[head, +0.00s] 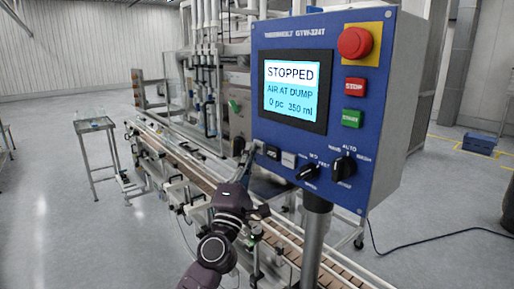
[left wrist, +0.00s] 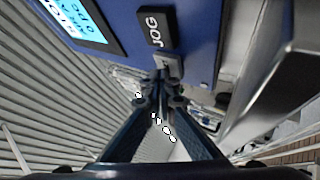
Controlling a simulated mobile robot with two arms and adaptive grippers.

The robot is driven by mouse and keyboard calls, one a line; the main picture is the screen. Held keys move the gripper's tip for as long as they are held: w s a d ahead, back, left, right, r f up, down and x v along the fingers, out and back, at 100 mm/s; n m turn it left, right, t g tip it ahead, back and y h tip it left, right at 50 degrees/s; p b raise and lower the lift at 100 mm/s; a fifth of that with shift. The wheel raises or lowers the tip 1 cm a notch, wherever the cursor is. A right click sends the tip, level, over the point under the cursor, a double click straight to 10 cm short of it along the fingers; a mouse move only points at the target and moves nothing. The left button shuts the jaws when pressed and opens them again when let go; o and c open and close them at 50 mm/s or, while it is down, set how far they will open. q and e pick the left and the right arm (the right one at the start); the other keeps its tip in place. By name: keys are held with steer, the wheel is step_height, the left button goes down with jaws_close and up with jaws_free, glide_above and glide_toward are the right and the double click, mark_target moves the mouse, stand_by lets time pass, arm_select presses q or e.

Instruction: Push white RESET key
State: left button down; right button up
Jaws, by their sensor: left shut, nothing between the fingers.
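The blue control panel (head: 278,136) carries a row of small keys under its screen. A pale key (head: 257,146) sits at the left end of the row, partly covered by my left gripper (head: 249,151); I cannot read its label, so I cannot confirm RESET. In the left wrist view this pale key (left wrist: 172,64) is just beyond the fingertips of my left gripper (left wrist: 160,82), which are together and empty. I cannot tell whether they touch it. The black JOG key (head: 272,153) is beside it. My right gripper is not in view.
The screen (head: 291,90) reads STOPPED, AIR AT DUMP. Another pale key (head: 289,159) and two black rotary switches (head: 308,172) (head: 343,167) lie to the right. Above are the green START key (head: 352,118), red STOP key (head: 355,86) and red mushroom button (head: 355,42). The conveyor (head: 185,166) runs behind.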

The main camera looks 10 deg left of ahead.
arm_select(q)
steer(key=shift+s+a+p, duration=0.3)
steer(key=shift+s+a, duration=0.1)
steer(key=shift+s, duration=0.15)
steer(key=shift+s+a, duration=0.15)
steer(key=s+a+p, duration=0.2)
steer(key=s, duration=0.1)
steer(key=shift+s+a, duration=0.3)
steer(key=shift+a, duration=0.05)
stand_by(0.5)
